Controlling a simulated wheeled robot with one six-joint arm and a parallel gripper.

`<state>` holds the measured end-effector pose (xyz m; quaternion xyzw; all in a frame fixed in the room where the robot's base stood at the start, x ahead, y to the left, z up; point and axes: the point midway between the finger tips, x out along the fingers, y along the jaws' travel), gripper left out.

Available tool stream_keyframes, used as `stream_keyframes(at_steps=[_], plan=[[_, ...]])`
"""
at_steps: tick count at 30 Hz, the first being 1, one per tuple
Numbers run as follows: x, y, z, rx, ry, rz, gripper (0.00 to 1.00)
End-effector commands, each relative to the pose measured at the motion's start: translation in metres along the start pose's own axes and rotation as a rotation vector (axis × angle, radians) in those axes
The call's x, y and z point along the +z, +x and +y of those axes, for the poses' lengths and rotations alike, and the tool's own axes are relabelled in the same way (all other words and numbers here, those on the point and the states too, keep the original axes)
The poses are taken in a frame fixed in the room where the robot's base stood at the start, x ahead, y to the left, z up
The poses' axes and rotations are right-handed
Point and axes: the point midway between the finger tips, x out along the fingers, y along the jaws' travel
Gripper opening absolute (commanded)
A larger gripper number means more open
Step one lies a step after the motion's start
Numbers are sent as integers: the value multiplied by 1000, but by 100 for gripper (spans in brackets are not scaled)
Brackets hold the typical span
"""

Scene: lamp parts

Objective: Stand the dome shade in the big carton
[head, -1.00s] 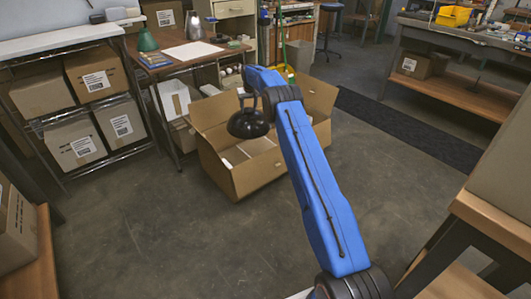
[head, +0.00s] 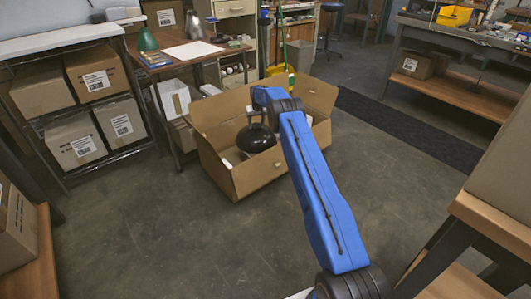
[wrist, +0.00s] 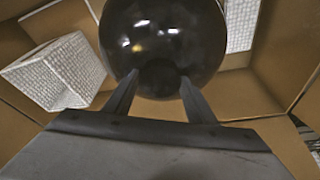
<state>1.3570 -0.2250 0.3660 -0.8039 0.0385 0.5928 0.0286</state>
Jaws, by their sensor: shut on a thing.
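The dome shade is a glossy black dome (head: 255,139). It hangs within the opening of the big open carton (head: 262,175) on the floor. My gripper (wrist: 158,80) is shut on the dome shade (wrist: 165,35), with a finger on each side of its narrow end. In the wrist view, brown carton walls (wrist: 270,65) surround the shade. Whether the shade touches the carton's floor cannot be told. In the head view, my arm hides the fingers and part of the carton.
White textured blocks (wrist: 58,72) lie in the carton, one left of the shade and another (wrist: 241,22) at its upper right. A wooden table (head: 185,58) with a green cone shade (head: 147,40) stands behind left. A shelf of boxes (head: 75,142) is at left. The front floor is clear.

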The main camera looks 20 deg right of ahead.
Motion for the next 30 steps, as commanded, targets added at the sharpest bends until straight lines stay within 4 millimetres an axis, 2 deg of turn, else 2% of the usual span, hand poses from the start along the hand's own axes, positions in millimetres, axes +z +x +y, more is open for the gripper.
stream_keyframes(at_steps=[3, 6, 14, 21, 30], plan=[[8, 26, 0, 0, 0, 0, 0], [12, 41, 0, 0, 0, 1, 0], [20, 66, 0, 0, 0, 1, 0], [31, 102, 0, 1, 0, 1, 0], [39, 126, 0, 1, 1, 2, 0]])
